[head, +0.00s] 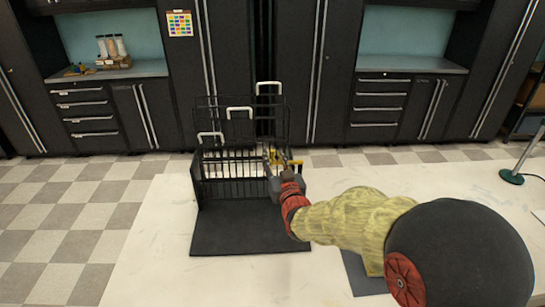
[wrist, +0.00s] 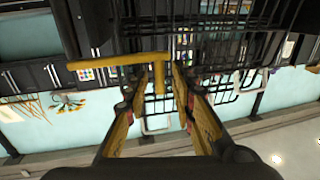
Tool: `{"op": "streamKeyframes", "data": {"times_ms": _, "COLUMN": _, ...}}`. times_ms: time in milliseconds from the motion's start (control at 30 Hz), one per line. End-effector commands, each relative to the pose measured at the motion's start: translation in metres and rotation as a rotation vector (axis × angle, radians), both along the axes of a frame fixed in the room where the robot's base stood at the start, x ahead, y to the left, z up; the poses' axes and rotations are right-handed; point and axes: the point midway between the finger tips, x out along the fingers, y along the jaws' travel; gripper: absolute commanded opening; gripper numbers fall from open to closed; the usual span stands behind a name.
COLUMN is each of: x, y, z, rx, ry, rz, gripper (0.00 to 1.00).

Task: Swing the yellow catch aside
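The yellow catch (head: 293,163) sits at the right side of the black wire rack (head: 238,172) in the head view. In the wrist view the yellow catch (wrist: 112,61) is T-shaped, with a long bar to the left and a short stem pointing down. My gripper (head: 276,158) is at the rack's right front, close to the catch. In the wrist view my gripper (wrist: 160,75) is open, with the stem showing between its two fingertips. I cannot tell whether either finger touches it.
The rack has several white-handled wire parts and a black base plate (head: 245,232) on a pale table (head: 150,255). A green round stand (head: 510,177) is at the far right. Dark cabinets (head: 232,60) line the wall behind. The table's left front is clear.

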Motion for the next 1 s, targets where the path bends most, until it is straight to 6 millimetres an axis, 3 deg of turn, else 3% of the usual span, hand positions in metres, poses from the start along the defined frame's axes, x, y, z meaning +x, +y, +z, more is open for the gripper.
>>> {"op": "streamKeyframes", "data": {"times_ms": 200, "x": 0.015, "y": 0.003, "z": -0.001, "rx": 0.000, "ry": 0.001, "rz": 0.000, "gripper": 0.26}}
{"op": "streamKeyframes", "data": {"times_ms": 467, "x": 0.016, "y": 0.003, "z": 0.000, "rx": 0.000, "ry": 0.001, "rz": 0.000, "gripper": 0.26}}
{"op": "streamKeyframes", "data": {"times_ms": 900, "x": 0.016, "y": 0.003, "z": 0.000, "rx": 0.000, "ry": 0.001, "rz": 0.000, "gripper": 0.01}}
{"op": "streamKeyframes", "data": {"times_ms": 1000, "x": 0.016, "y": 0.003, "z": 0.000, "rx": 0.000, "ry": 0.001, "rz": 0.000, "gripper": 0.00}}
